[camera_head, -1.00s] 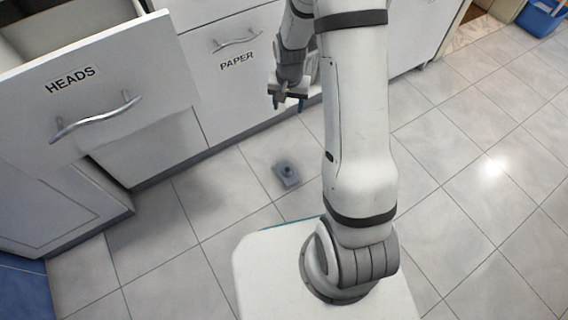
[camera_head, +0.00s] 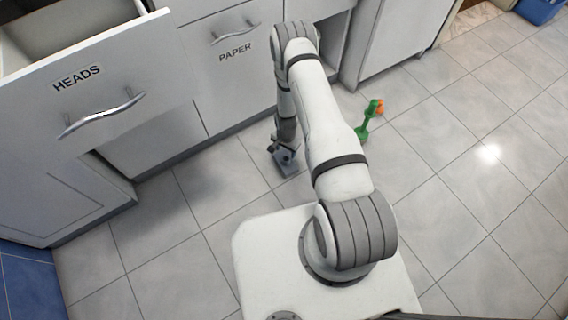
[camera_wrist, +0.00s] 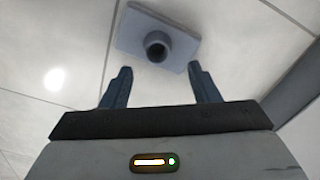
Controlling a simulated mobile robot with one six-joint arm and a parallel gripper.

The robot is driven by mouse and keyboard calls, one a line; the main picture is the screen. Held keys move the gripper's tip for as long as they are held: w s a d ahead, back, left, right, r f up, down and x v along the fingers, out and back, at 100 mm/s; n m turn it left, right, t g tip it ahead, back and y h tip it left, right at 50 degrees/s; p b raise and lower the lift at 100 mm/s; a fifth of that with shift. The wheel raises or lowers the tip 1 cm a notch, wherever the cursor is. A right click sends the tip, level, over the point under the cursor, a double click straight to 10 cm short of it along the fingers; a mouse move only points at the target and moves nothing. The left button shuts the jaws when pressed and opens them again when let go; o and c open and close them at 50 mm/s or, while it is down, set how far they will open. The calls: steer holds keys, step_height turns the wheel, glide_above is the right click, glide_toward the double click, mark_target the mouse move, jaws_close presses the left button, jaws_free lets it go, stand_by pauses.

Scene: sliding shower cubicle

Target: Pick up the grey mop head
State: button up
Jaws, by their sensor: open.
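The grey mop head (camera_wrist: 128,36) is a flat rectangular block with a dark round socket on it. It lies on the tiled floor and shows beyond my fingertips in the wrist view. In the head view the mop head (camera_head: 288,168) is partly hidden under my gripper (camera_head: 283,152). In the wrist view my gripper (camera_wrist: 160,76) is open and empty, its two fingers apart on either side of the socket's line. The fingers appear short of the mop head, and I cannot tell the exact gap.
The drawer marked HEADS (camera_head: 100,85) stands open at the left. The drawer marked PAPER (camera_head: 235,50) is shut. A green and orange object (camera_head: 368,120) is on the floor right of my arm. A blue container (camera_head: 540,10) is at the far right. The right floor is mostly clear.

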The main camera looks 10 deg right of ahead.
mark_target(287, 160)
steer(key=f+b, duration=0.1)
steer(key=f, duration=0.1)
steer(key=f+b, duration=0.1)
steer(key=f, duration=0.1)
steer(key=f+b, duration=0.1)
steer(key=f, duration=0.1)
steer(key=shift+s+d+f, duration=0.1)
steer(key=shift+d+f, duration=0.2)
steer(key=c, duration=1.1)
steer(key=shift+o, duration=0.2)
steer(key=shift+r, duration=0.15)
